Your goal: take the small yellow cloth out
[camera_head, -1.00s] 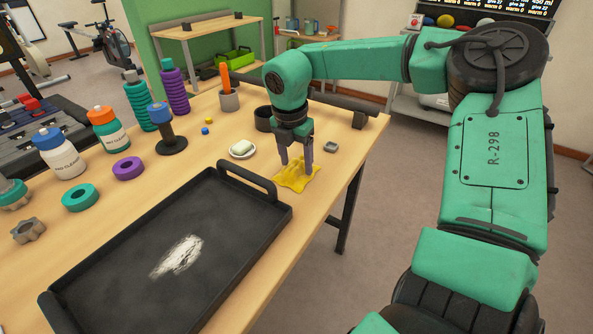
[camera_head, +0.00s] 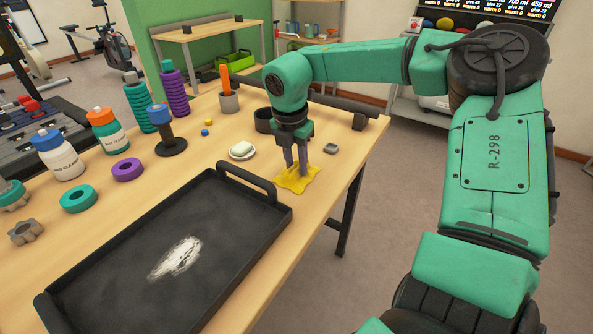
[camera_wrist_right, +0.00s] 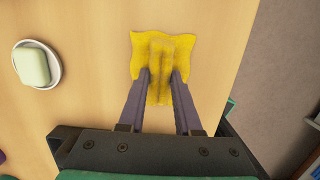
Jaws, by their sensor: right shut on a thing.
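The small yellow cloth (camera_head: 296,184) lies on the wooden table, between the black tray and the table's right edge. It also shows in the right wrist view (camera_wrist_right: 150,48), with a bunched fold running between my fingers. My right gripper (camera_head: 297,172) points down onto the cloth. Its fingers (camera_wrist_right: 161,78) are shut on the bunched part of the cloth, which still rests at table level. My left gripper is in neither view.
The black tray (camera_head: 95,265) with a raised handle and a whitish smear stands at the front left. A soap dish (camera_head: 243,151) with soap is just left of the cloth. A small grey block (camera_head: 331,148) lies to its right. Bottles (camera_head: 58,153) and rings stand farther left.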

